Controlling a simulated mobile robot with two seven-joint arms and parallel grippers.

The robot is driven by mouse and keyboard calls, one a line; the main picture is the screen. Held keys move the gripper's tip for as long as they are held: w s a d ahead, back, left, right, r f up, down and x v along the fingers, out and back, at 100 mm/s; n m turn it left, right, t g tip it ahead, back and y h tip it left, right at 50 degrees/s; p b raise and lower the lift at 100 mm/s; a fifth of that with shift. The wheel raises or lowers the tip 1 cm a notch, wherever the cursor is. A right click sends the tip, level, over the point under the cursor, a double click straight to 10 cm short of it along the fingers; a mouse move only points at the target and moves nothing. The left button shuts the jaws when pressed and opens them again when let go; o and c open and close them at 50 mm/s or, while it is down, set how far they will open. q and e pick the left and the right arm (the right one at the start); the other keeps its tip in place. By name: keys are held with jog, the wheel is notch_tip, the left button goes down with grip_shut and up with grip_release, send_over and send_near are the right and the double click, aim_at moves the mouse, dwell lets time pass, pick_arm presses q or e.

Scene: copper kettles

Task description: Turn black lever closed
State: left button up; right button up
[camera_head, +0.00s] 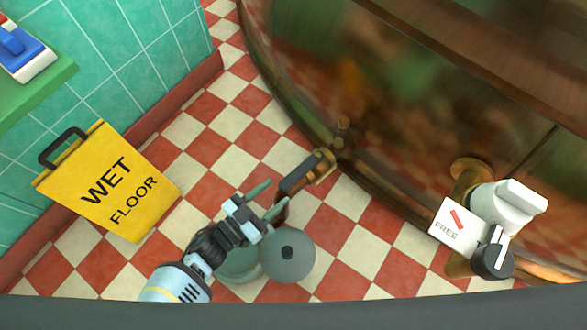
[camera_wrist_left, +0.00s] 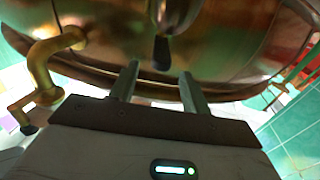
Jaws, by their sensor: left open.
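The black lever (camera_head: 298,174) sits on a brass tap (camera_head: 324,165) low on the side of the copper kettle (camera_head: 350,90). In the left wrist view a black lever end (camera_wrist_left: 162,52) hangs ahead of the fingertips, roughly centred between them. My left gripper (camera_head: 268,199) is open and empty, with its fingers pointing toward the lever from its lower left. In the left wrist view the open left gripper (camera_wrist_left: 160,78) shows a clear gap between its fingers; I cannot tell whether either touches the lever. My right gripper is not in view.
A yellow WET FLOOR sign (camera_head: 110,185) stands left. Checkered floor (camera_head: 230,122) is clear between.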

aim_at(294, 176)
pick_arm(q)
jog(key=shift+w+d, duration=0.35)
jog(key=shift+d, duration=0.05)
jog(key=b+x, duration=0.3)
jog(key=x, duration=0.2)
jog(key=shift+w+d, duration=0.25)
jog(key=shift+w, duration=0.05)
jog(key=shift+w+d, duration=0.3)
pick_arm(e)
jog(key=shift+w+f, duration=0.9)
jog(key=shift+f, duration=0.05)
pick_arm(q)
grip_shut()
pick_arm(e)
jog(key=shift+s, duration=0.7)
